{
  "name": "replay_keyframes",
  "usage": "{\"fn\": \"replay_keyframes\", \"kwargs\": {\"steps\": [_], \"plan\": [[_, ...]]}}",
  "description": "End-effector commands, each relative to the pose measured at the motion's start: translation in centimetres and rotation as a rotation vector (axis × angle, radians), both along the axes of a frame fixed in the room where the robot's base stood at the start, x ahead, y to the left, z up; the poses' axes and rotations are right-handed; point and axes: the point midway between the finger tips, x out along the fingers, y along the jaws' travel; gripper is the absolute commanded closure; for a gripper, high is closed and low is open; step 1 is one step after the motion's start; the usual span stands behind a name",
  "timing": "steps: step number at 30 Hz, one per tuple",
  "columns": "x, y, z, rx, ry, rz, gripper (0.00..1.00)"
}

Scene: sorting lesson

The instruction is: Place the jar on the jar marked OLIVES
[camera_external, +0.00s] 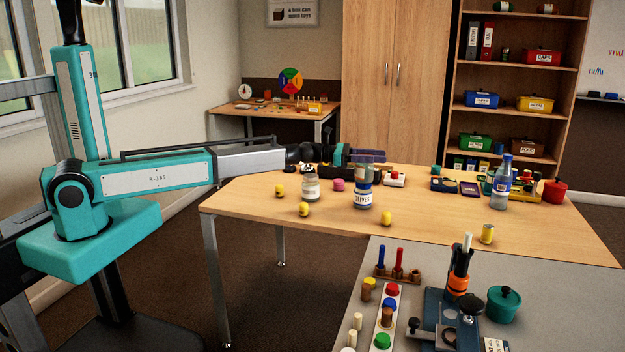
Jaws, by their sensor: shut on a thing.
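The jar marked OLIVES (363,198) stands upright on the wooden table, with a white label and blue bands. My gripper (368,157) is directly above it in the picture, reaching in from the left with the arm level. It is shut on a jar (364,173), which is small and partly hidden by the fingers. The held jar shows right over the top of the OLIVES jar; I cannot tell whether the two touch. Another jar (311,189) with a pale label stands on the table to the left.
Small yellow things (304,209) lie around the jars. A pink piece (338,184) sits between the two standing jars. A blue bottle (501,184) and a red pot (554,191) stand at the right. A grey bench (400,258) with tools is in front.

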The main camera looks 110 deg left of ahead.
Motion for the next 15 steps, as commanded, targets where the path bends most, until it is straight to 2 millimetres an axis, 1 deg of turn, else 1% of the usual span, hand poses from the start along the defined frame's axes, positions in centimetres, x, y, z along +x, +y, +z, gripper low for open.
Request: {"fn": "replay_keyframes", "kwargs": {"steps": [14,15], "plan": [[0.0,0.0,-0.52,0.001,-0.001,0.0,0.82],[0.0,0.0,-0.57,0.001,0.0,0.0,0.54]]}}
